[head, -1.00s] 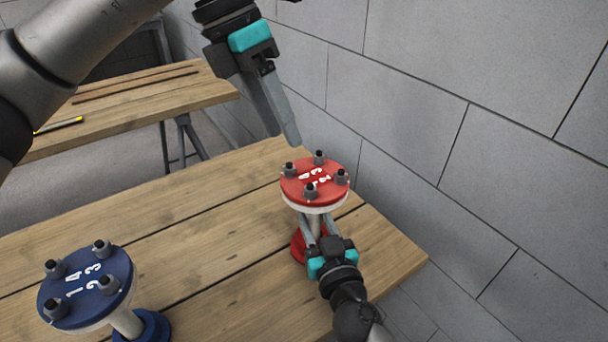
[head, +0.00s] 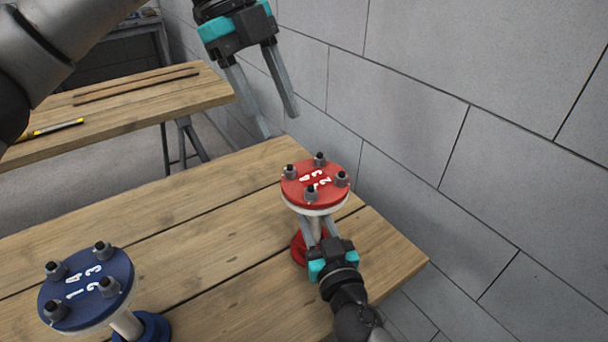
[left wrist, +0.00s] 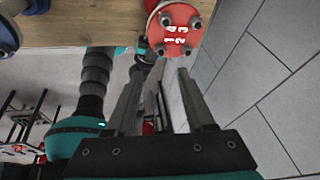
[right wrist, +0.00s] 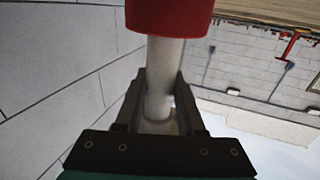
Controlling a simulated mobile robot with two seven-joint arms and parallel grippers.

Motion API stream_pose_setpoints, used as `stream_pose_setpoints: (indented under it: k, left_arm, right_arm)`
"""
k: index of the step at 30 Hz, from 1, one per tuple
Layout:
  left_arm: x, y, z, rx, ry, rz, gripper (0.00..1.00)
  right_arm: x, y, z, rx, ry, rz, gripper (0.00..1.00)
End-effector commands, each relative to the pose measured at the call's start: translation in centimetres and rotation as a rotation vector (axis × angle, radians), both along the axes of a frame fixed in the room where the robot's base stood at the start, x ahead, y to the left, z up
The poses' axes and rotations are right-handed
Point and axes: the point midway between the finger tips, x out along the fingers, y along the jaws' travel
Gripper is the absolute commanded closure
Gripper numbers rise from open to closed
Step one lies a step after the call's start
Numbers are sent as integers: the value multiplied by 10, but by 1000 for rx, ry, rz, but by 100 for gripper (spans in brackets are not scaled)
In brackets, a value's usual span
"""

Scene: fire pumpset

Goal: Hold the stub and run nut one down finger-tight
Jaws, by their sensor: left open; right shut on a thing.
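The stub with the red flange (head: 300,190) stands upright near the bench's right end, nuts on studs around its numbered top. The nut nearest the digit 1 appears to be the near one (head: 311,193); it also shows in the left wrist view (left wrist: 159,49). My right gripper (head: 314,228) is shut on the stub's white pipe (right wrist: 161,70), below the flange. My left gripper (head: 279,122) is open and empty, above and to the left of the red flange, pointing down and touching nothing. The left wrist view shows its fingers apart.
A blue-flanged stub (head: 85,285) with nuts stands at the bench's front left. The bench top (head: 190,225) between the stubs is clear. A grey block wall (head: 430,120) rises close behind the right side. Another bench (head: 130,105) stands at the back left.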

Motion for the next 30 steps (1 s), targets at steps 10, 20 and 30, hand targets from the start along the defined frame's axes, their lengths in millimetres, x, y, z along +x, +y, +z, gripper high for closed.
stream_pose_setpoints:
  k: [10, 20, 30]
  left_arm:
    - [2, 1, 4, 40, 134, 312, 46]
    - [-3, -12, -32, 45, 147, 335, 46]
    - [-12, -35, -90, 43, 145, 334, 46]
  right_arm:
    - [0, 0, 0, 0, 1, 0, 100]
    - [0, 0, 0, 0, 1, 0, 100]
    - [0, 0, 0, 0, 1, 0, 100]
